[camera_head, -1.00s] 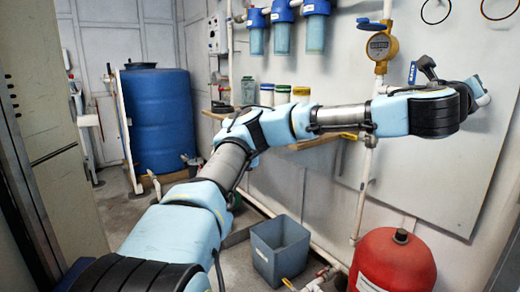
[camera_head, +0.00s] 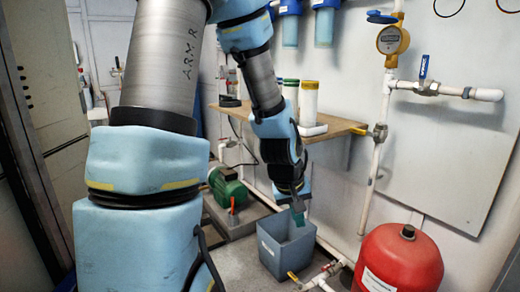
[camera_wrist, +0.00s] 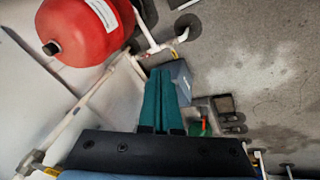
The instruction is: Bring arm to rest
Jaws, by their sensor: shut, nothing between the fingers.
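My arm is folded up close to the head camera, with its forearm hanging down. My gripper (camera_head: 297,205) points down above the grey bin (camera_head: 286,247). In the wrist view, the two green fingers of my gripper (camera_wrist: 159,100) lie side by side, shut and empty. The wrist view also shows part of the bin (camera_wrist: 181,80) behind the fingers. My arm hides much of the left and middle of the head view.
A red tank (camera_head: 397,260) stands at lower right; it also shows in the wrist view (camera_wrist: 82,30). A wooden shelf (camera_head: 340,124) with containers is behind my arm. White pipes and a blue-handled valve (camera_head: 424,75) run along the wall.

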